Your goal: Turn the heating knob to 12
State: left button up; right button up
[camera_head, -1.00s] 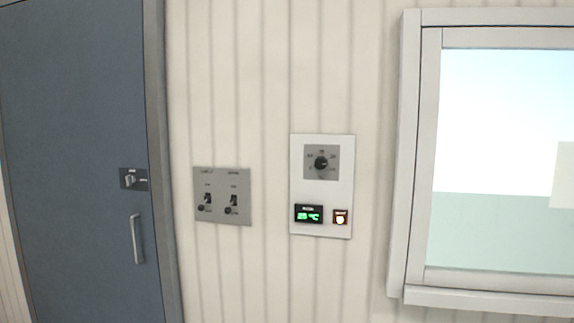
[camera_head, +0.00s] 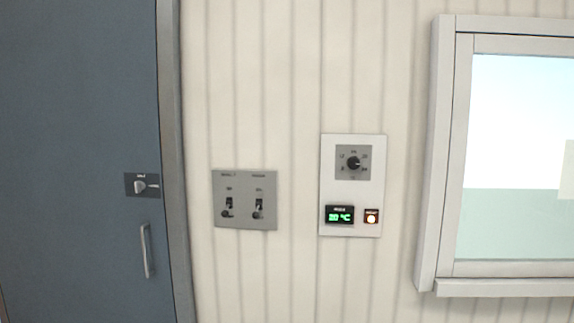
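The heating knob (camera_head: 354,163) is a small black round knob on a grey square dial plate (camera_head: 342,175). The plate sits in the upper part of a white control panel (camera_head: 338,192) on the wall. Small markings ring the knob, too blurred to read surely, and I cannot tell its setting. Below it are a green-lit display (camera_head: 340,215), which seems to read 20 °C, and a small orange-lit button or lamp (camera_head: 371,216). Neither of my grippers is in view.
A grey plate (camera_head: 243,210) with two switches is on the wall left of the panel. A blue-grey door (camera_head: 80,120) with a latch (camera_head: 141,186) and handle (camera_head: 146,251) is at the left. A white-framed window (camera_head: 447,160) is at the right.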

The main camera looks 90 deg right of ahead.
aim_at(353, 163)
jog(key=z, duration=0.15)
jog(key=i, duration=0.25)
jog(key=z, duration=2.9)
jog(key=k, duration=0.55)
jog(key=z, duration=0.45)
jog(key=i, duration=1.55)
jog(key=u, duration=0.3)
